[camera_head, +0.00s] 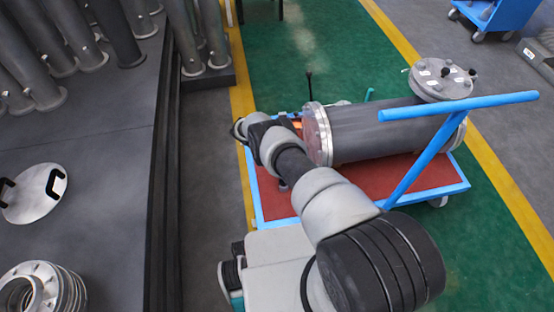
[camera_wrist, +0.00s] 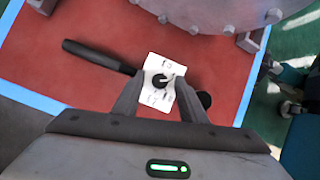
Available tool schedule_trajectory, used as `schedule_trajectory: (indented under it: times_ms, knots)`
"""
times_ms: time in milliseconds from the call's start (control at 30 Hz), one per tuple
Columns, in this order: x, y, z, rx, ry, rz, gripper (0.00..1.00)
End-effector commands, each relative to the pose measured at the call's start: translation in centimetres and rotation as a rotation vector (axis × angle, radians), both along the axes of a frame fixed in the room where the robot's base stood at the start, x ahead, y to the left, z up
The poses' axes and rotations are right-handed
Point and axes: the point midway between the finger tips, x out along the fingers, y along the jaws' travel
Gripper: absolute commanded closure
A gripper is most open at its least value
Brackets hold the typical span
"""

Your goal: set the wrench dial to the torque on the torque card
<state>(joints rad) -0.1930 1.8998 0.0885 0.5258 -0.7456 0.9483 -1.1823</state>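In the wrist view a black wrench (camera_wrist: 98,56) lies across the red cart deck, its handle at upper left and its other end showing past my right finger. A white dial plate (camera_wrist: 152,64) with printed numbers sits at its middle, with a round black knob (camera_wrist: 159,81) bearing a light pointer mark. The numbers are too small to read surely. My gripper (camera_wrist: 160,76) is open, its two fingers apart on either side of the knob; I cannot tell whether they touch it. I cannot make out a torque card.
A grey flanged shell (camera_head: 375,130) lies on the red-decked blue cart (camera_head: 385,190); its bolted flange (camera_wrist: 215,12) is close to the wrench. The blue cart handle (camera_head: 460,106) rises at right. A dark bench (camera_head: 95,165) with pipes and metal discs stands at left.

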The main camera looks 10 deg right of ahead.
Motion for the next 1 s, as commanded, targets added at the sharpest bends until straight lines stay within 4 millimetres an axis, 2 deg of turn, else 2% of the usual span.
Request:
schedule_trajectory:
  times_ms: [167,267,467,800,1000]
  knots:
    - [0.0,0.1,0.1,0.001,0.000,0.000,0.62]
    - [0.1,0.4,0.9,0.002,-0.001,0.002,0.62]
    - [0.1,2.2,4.4,0.001,-0.001,0.004,0.62]
    - [-0.1,6.2,11.4,0.001,-0.001,0.003,0.62]
    - [-0.1,7.8,14.2,0.001,-0.001,0.000,0.62]
